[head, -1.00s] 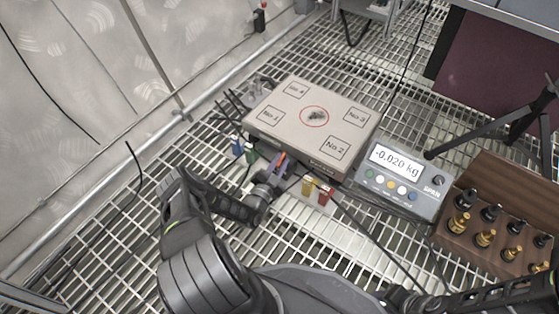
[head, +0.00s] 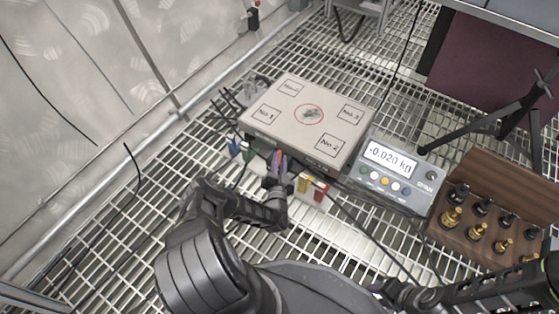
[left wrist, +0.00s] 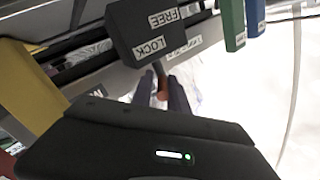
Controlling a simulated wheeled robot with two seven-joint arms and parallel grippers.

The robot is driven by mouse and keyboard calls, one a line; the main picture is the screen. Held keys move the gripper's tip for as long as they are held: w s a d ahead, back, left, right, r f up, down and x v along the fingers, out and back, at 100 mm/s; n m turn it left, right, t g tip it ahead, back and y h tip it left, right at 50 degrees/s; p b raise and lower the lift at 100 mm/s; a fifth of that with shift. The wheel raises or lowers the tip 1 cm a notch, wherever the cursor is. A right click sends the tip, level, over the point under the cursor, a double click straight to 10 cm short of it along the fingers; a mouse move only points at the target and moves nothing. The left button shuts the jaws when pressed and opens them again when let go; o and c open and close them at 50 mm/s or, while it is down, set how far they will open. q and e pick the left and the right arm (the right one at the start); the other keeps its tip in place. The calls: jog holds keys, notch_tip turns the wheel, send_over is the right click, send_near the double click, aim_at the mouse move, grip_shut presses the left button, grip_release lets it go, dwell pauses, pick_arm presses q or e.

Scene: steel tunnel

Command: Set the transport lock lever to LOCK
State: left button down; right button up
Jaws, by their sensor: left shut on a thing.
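The platform scale (head: 305,112) lies on the grating, with pads marked No.1 to No.4 on top. Its front side carries a dark label block (left wrist: 150,30) marked FREE and LOCK in the left wrist view. The lever's orange-red handle (left wrist: 163,84) shows below the block, on the side of the word LOCK. My left gripper (head: 277,160) is shut on the lever at the scale's front edge; its fingers (left wrist: 165,90) lie either side of the handle. The lever's root is hidden. My right gripper (head: 392,292) is low in the head view, its jaws unclear.
Yellow and red tags (head: 312,187) hang right of the lever, blue and green ones (head: 241,149) left. The display unit (head: 395,172) reads -0.020 kg. A wooden weight box (head: 510,190) and tripod (head: 490,115) stand right. Cables cross the grating.

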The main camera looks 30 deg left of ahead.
pick_arm(q)
jog(key=c, duration=1.4)
grip_release()
jog(key=shift+s+a+r+y, duration=0.1)
jog(key=shift+a+r+y, duration=0.1)
jog(key=shift+a, duration=0.15)
jog(key=shift+a+r+y, duration=0.1)
jog(key=shift+a+y, duration=0.1)
jog(key=shift+a, duration=0.1)
jog(key=shift+c, duration=0.2)
jog(key=shift+d+f, duration=0.1)
jog(key=shift+f, duration=0.05)
jog(key=shift+s+d+p, duration=0.4)
jog(key=shift+s+p, duration=0.05)
jog(key=shift+p, duration=0.05)
jog(key=p+v, duration=0.2)
jog(key=v, duration=0.4)
jog(key=shift+s+d, duration=0.25)
jog(key=shift+s, duration=0.05)
